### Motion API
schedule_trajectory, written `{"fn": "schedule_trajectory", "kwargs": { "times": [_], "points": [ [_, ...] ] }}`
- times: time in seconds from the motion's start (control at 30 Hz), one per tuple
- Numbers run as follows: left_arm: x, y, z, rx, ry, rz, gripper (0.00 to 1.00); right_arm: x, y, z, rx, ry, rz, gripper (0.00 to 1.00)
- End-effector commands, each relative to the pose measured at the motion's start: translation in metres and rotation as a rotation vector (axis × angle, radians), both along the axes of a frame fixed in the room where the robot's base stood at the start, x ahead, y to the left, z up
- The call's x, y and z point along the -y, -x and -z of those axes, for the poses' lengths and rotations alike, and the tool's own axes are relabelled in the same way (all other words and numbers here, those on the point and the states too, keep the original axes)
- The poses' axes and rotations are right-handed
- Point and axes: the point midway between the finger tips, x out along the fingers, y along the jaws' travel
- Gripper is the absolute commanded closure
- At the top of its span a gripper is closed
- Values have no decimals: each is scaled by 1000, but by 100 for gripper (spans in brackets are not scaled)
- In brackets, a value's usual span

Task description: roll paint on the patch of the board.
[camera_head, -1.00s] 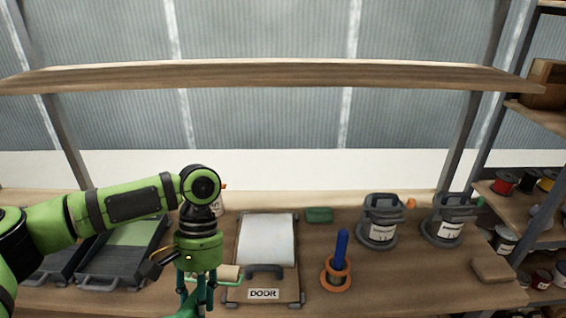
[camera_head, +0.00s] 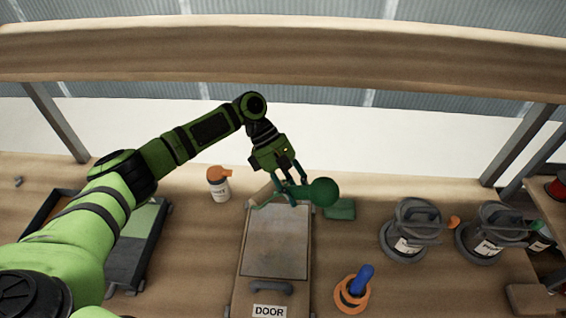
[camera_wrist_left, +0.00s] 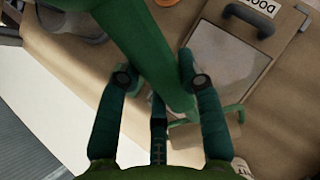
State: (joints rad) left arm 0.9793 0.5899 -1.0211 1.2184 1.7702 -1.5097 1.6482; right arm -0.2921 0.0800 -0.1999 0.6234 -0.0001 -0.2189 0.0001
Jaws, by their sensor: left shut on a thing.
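The board (camera_head: 245,296), labelled DOOR, lies on the bench with a grey patch (camera_head: 275,245) on it. The patch also shows in the wrist view (camera_wrist_left: 228,58). My left gripper (camera_head: 290,190) is shut on the green handle of a paint roller (camera_head: 322,191), over the far end of the board. The handle (camera_wrist_left: 140,45) runs between the fingers in the wrist view. The pale roller sleeve (camera_head: 262,193) is near the patch's far edge; I cannot tell whether it touches. The paint tray (camera_head: 128,260) is at the left, partly behind my arm. My right gripper is not in view.
An orange-capped bottle (camera_head: 219,185) stands left of the board's far end. A green block (camera_head: 341,209) lies to the right. A blue-handled item in an orange ring (camera_head: 352,292) and two grey lidded cans (camera_head: 408,235) stand further right. A shelf (camera_head: 300,50) spans above.

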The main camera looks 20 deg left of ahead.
Motion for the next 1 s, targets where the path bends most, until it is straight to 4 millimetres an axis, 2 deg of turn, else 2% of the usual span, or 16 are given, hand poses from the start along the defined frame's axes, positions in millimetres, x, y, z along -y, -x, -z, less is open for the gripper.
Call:
{"fn": "schedule_trajectory", "kwargs": {
  "times": [0.03, 0.2, 0.4, 0.67, 1.0],
  "points": [
    [-7, -6, -2, -15, 20, -118, 100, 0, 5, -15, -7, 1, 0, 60],
    [-27, -27, 10, -19, 74, -427, 100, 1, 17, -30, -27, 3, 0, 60],
    [-45, -38, 21, -10, 110, -610, 100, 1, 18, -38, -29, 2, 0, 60],
    [-50, -41, 30, -3, 118, -649, 100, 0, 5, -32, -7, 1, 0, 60],
    [-49, -40, 60, -4, 118, -645, 100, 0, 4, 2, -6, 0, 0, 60]
  ]
}}
